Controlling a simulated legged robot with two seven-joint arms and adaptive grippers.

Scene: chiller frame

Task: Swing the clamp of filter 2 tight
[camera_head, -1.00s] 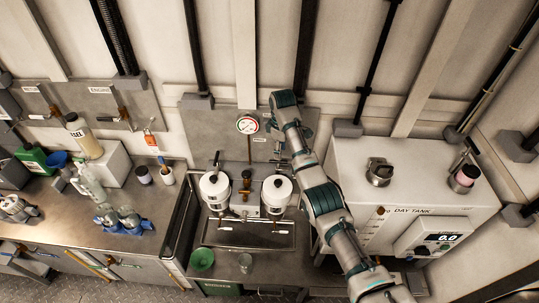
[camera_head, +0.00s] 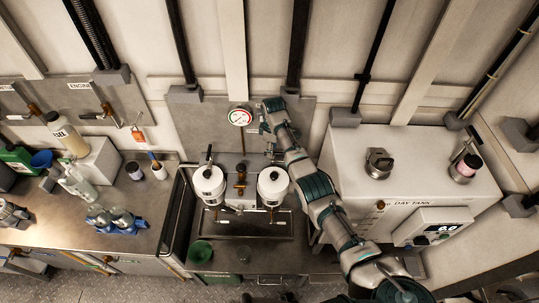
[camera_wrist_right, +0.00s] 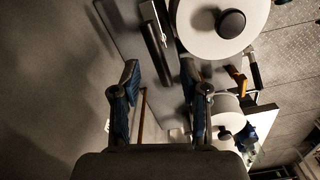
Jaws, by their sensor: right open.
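Two white filter canisters with black top knobs stand side by side, a left one (camera_head: 208,186) and a right one (camera_head: 272,186). No numbers are legible on them. A brass valve (camera_head: 240,178) sits between them. My right arm reaches in from the lower right, and its gripper (camera_head: 271,150) is behind the right canister near the back plate. A large canister top (camera_wrist_right: 222,25), a smaller-looking one (camera_wrist_right: 228,118) and a dark bar-like handle (camera_wrist_right: 153,42) show there. My left gripper is out of view.
A round gauge (camera_head: 240,117) is on the back plate above the filters. The left bench (camera_head: 150,215) carries bottles and jars.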

